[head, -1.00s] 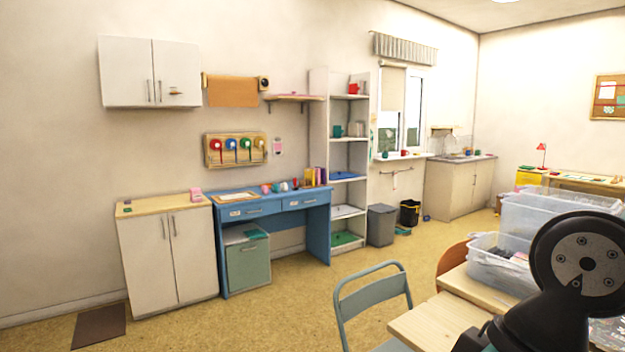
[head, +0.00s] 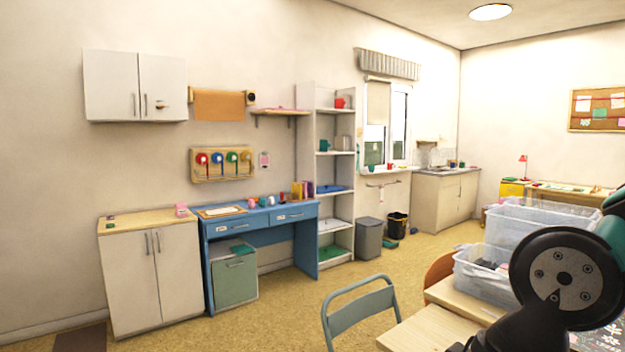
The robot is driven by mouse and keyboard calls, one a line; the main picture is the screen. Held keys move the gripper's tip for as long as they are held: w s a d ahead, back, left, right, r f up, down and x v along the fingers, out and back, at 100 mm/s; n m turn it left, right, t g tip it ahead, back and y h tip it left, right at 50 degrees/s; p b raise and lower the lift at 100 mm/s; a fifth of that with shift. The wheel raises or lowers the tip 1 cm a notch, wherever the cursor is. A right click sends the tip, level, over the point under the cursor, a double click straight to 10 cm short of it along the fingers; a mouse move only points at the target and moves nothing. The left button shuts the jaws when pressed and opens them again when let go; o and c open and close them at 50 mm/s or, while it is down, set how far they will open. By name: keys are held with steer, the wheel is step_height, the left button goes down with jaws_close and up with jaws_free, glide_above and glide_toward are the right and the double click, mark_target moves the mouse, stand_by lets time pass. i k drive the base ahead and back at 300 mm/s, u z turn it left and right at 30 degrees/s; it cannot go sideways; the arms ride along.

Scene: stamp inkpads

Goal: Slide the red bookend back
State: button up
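A small red object (head: 282,198) stands on the blue desk (head: 240,222), just left of a short row of upright yellow and purple books (head: 302,190). It may be the red bookend, but it is too small and far off to be sure. My gripper is out of the picture; only dark, rounded links of my arm show at the lower right. They are well apart from the desk.
A grey-blue chair (head: 358,310) and a wooden table (head: 432,330) with clear plastic bins (head: 487,278) stand in front of me. Open floor lies before the desk and the white cabinet (head: 152,280). A tall shelf (head: 326,170) stands right of the desk.

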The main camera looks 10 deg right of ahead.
mark_target(339, 103)
steer(key=u, duration=0.7)
steer(key=i, duration=5.4)
steer(key=z, duration=2.4)
steer(key=i, duration=1.15)
steer(key=u, duration=0.05)
